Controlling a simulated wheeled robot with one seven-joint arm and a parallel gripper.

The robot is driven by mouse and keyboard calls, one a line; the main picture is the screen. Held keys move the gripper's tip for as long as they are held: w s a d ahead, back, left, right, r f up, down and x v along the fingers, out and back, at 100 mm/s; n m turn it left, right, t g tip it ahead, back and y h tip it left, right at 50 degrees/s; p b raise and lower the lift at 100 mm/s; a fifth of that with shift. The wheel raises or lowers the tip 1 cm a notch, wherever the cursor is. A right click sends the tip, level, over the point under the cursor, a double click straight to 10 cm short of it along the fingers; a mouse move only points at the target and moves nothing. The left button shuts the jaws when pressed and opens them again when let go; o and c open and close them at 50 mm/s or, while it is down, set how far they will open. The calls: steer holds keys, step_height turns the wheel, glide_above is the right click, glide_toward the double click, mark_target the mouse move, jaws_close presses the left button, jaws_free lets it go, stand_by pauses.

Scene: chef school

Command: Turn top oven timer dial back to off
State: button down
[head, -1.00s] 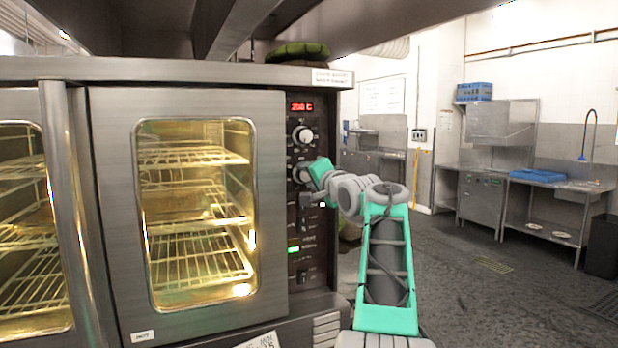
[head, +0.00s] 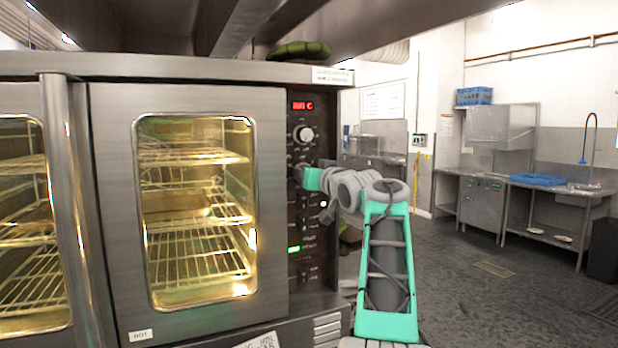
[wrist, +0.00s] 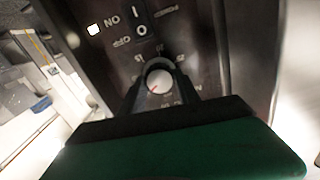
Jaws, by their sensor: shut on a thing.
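The oven (head: 185,93) fills the left of the head view, with a black control panel (head: 309,220) at its right edge. An upper silver dial (head: 304,134) sits under a red lit display. My gripper (head: 299,174) is at the second dial down, hiding it in the head view. In the wrist view this round dial (wrist: 159,81), with a pale face and a small red mark, sits between the two dark fingertips of my gripper (wrist: 158,77), which are shut on it. Numbers are printed around the dial; the mark points down-left in that picture.
A green lit indicator (head: 294,249) and switches lie lower on the panel. The oven door (head: 270,200) is closed, with lit racks inside. A green item (head: 298,50) lies on top of the oven. Open floor (head: 450,280) and steel counters lie to the right.

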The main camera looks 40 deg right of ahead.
steer(key=n+b, duration=0.2)
steer(key=n, duration=1)
steer(key=shift+f+n+b, duration=0.15)
steer(key=shift+n+b, duration=0.15)
steer(key=shift+b, duration=0.05)
stand_by(0.4)
steer(key=c, duration=0.9)
jaws_free()
steer(key=shift+a, duration=0.1)
steer(key=shift+b+v, duration=1.55)
steer(key=shift+v, duration=2.35)
